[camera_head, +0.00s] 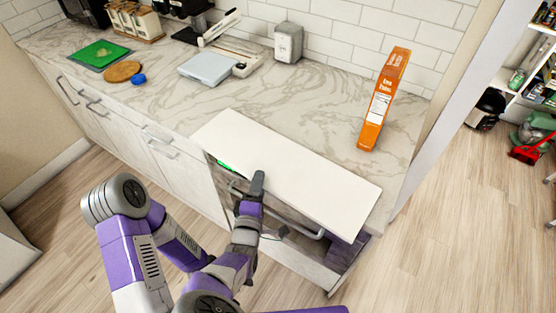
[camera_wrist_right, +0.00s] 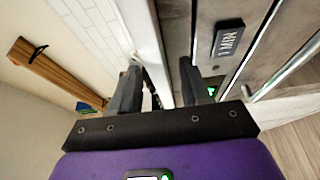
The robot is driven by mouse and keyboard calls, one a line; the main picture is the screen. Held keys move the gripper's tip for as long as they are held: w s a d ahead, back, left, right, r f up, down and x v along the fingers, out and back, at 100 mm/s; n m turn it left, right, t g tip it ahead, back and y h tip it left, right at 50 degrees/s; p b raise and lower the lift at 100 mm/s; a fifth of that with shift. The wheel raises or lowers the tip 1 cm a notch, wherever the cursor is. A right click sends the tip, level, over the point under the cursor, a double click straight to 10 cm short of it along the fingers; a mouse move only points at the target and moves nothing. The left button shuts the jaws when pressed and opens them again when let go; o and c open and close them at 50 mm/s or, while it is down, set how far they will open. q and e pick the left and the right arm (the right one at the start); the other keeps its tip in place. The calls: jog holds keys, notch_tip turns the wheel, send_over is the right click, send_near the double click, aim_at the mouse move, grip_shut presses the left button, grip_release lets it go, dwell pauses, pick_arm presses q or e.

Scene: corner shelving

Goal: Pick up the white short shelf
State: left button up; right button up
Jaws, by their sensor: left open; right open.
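The white short shelf (camera_head: 290,165) is a flat white board lying along the front edge of the marble counter, overhanging the cabinet front. It shows edge-on as a pale strip in the right wrist view (camera_wrist_right: 152,48). My right gripper (camera_head: 258,184) is at the shelf's front long edge, left of its middle. It is open: one dark finger is on the upper side and the other on the underside in the right wrist view (camera_wrist_right: 160,92), with the edge between them. Contact with the fingers cannot be told. My left gripper is not in view.
An orange box (camera_head: 382,105) stands on the counter behind the shelf. A scale (camera_head: 208,68), a grey canister (camera_head: 288,42) and a green board (camera_head: 98,54) are farther back and left.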

jog(key=shift+w+d+f, duration=0.1)
jog(key=shift+w, duration=0.6)
jog(key=shift+s, duration=0.15)
grip_shut()
dwell(0.7)
jog(key=shift+r, duration=0.25)
